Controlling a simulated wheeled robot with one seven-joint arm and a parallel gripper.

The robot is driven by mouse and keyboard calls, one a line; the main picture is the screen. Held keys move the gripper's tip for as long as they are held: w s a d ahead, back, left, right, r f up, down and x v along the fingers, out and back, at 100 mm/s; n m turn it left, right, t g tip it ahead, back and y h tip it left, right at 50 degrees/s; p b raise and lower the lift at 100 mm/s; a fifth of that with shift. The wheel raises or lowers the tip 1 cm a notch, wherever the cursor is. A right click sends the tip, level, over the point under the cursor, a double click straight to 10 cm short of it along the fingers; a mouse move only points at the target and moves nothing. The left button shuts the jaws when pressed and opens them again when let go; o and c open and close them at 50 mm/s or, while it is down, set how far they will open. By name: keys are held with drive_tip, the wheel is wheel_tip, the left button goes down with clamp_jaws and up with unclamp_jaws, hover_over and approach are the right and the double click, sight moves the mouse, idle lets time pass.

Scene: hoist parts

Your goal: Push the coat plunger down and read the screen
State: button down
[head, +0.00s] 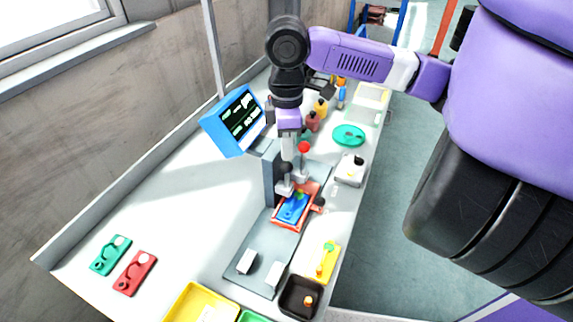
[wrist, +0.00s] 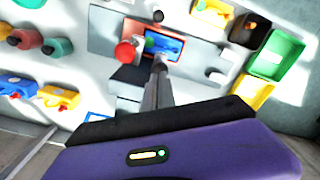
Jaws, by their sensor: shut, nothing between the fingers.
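The coat plunger has a red ball knob (head: 303,147) on a light shaft; the red knob also shows in the wrist view (wrist: 125,52). It stands over an orange-red frame (head: 279,222) holding a blue part (head: 292,207). My gripper (head: 287,168) points down beside the plunger, shut and empty. In the wrist view my gripper's fingertips (wrist: 160,66) lie right of the red knob, over the blue part; contact with the plunger cannot be told. The blue-cased screen (head: 240,117) is lit with green and white lines, too small to read.
Green (head: 110,255) and red (head: 135,272) parts lie at front left. A yellow tray (head: 180,308) and a dark bin (head: 291,308) stand at the front. Bottles (head: 312,121) and a teal disc (head: 348,135) are behind. The table's left-middle is clear.

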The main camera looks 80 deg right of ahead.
sight(287, 163)
drive_tip(key=shift+f+b, duration=2.2)
drive_tip(key=shift+f, duration=0.95)
wheel_tip(287, 163, up, 7)
drive_tip(key=p, duration=0.6)
drive_tip(key=shift+f, duration=0.15)
